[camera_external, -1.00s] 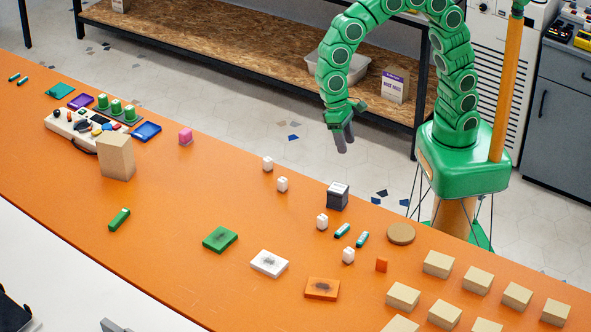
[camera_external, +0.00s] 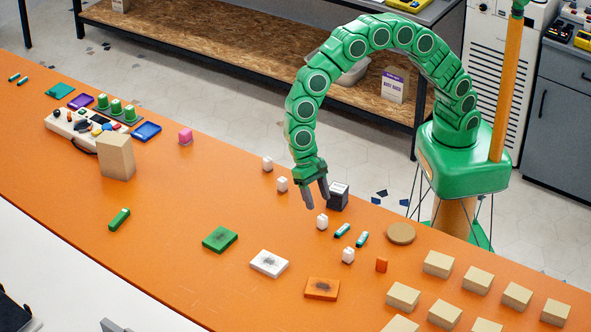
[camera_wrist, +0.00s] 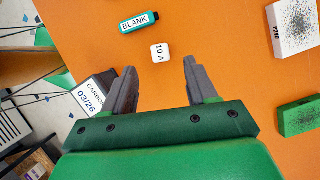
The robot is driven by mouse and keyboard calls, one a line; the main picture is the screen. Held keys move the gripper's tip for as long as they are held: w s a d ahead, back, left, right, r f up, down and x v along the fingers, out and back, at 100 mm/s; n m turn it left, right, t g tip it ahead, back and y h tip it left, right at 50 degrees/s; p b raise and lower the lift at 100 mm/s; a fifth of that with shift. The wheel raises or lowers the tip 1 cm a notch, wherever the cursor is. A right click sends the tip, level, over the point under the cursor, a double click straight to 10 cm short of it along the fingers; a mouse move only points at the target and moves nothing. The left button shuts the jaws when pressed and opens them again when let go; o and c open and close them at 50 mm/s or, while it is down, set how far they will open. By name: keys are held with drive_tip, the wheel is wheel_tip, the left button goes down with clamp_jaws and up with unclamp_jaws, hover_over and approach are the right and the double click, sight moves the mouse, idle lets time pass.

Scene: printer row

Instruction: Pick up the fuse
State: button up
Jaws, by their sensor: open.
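A small white block labelled "10 A", which looks like the fuse (camera_wrist: 160,53), lies on the orange counter ahead of my fingertips in the wrist view. In the external view it appears to be the white block (camera_external: 322,222) just below my gripper (camera_external: 317,203). Several similar white blocks stand nearby, their labels too small to read there. My gripper (camera_wrist: 160,76) is open and empty, with the fuse lined up between its two fingers but beyond their tips. I see no contact with it.
A teal piece marked "BLANK" (camera_wrist: 139,22) lies close past the fuse. A dark box with a white label (camera_external: 338,198) stands right beside my gripper. White (camera_external: 268,263) and green (camera_external: 220,239) flat blocks lie farther across the counter.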

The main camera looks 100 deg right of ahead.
sight(322, 217)
drive_tip(key=shift+x, duration=3.8)
drive_tip(key=shift+d, duration=0.1)
drive_tip(key=shift+c, duration=0.3)
drive_tip(key=c, duration=1)
